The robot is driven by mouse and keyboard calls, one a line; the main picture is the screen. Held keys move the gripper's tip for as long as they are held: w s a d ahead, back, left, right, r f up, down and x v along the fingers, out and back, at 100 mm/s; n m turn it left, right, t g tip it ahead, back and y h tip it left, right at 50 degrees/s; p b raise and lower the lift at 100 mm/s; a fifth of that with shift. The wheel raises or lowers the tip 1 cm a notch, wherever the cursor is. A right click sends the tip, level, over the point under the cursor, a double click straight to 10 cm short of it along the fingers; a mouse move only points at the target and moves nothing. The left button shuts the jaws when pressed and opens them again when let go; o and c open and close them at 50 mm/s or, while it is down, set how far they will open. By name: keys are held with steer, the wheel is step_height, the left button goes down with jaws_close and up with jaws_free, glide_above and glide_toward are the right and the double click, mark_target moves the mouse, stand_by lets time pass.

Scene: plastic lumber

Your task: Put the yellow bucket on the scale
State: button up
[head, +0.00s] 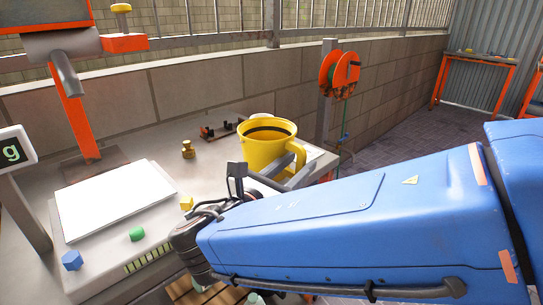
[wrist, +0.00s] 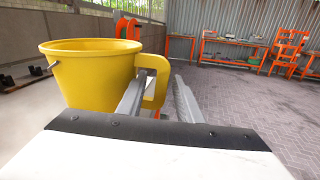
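The yellow bucket (head: 262,150) stands upright on the grey table, right of the scale in the head view. In the wrist view the bucket (wrist: 88,80) is at the left, its side handle (wrist: 158,90) facing my gripper. My gripper (wrist: 162,80) is open at the handle. One finger reaches toward the handle's opening and the other is right of its outer strip, with a gap visible. In the head view my gripper (head: 290,174) is at the bucket's right front. The scale (head: 110,203) has a bare white plate, with a display (head: 15,147) showing "g".
A blue block (head: 72,260), a green block (head: 137,233), a yellow block (head: 186,203) and a brass weight (head: 188,149) are near the scale. An orange reel (head: 340,72) stands behind the bucket. A wall (head: 210,85) runs behind the table.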

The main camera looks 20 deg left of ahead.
steer(key=shift+w+d, duration=0.2)
steer(key=shift+w, duration=0.7)
steer(key=shift+w+d, duration=0.25)
steer(key=shift+w, duration=0.6)
steer(key=shift+w+d, duration=0.2)
steer(key=shift+w, duration=0.7)
jaws_close()
